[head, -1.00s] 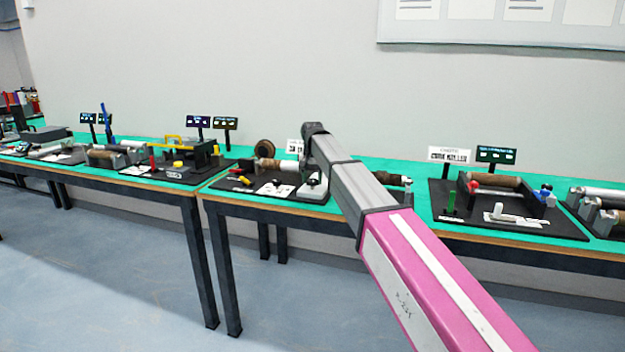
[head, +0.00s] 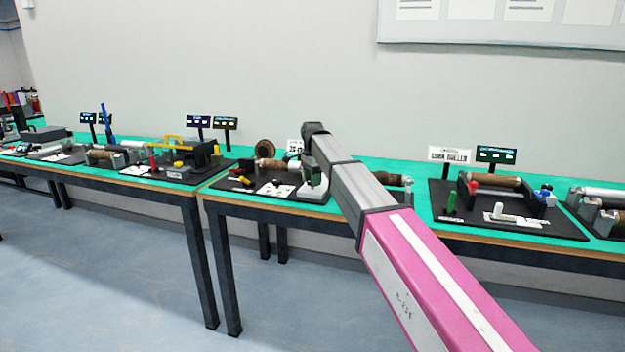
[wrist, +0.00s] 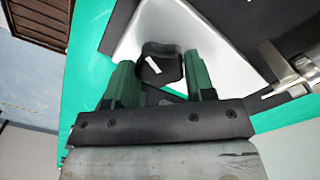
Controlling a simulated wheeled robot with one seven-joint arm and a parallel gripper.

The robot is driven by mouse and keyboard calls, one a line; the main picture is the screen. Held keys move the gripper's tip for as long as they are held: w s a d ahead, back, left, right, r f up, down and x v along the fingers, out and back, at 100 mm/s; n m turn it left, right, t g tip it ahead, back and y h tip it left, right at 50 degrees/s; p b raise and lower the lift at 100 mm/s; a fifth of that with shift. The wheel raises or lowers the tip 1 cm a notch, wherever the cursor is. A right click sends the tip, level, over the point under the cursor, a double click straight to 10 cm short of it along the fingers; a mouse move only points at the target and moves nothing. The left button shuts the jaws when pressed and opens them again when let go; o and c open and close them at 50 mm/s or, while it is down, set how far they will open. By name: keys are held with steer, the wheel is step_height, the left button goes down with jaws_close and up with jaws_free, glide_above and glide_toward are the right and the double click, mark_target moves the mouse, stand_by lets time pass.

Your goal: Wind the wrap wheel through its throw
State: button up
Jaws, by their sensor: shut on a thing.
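In the wrist view my gripper (wrist: 161,72) has its two green fingers on either side of a black knob (wrist: 164,60) with a white mark, and is shut on it. The knob stands over a silver-white block (wrist: 222,62). I take this to be the wrap wheel, though no full rim shows. In the head view the green fingers (head: 318,172) show beside my arm, over the white block (head: 313,194) on a black board. My arm hides part of that station.
A brown roller (head: 270,164), a brown disc (head: 264,147) and a yellow-ended lever (head: 242,180) share the board. To the right is another board with a brown roller (head: 496,180), a green peg (head: 451,202) and a sign (head: 449,155). More stations stand along the green-topped tables.

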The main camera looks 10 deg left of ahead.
steer(key=m, duration=0.4)
steer(key=shift+m, duration=0.4)
steer(key=m, duration=0.4)
steer(key=shift+m, duration=0.3)
steer(key=m, duration=0.9)
steer(key=shift+w+m, duration=0.1)
steer(key=shift+m, duration=0.2)
steer(key=o, duration=0.9)
step_height(320, 180, up, 11)
steer(key=shift+f, duration=0.1)
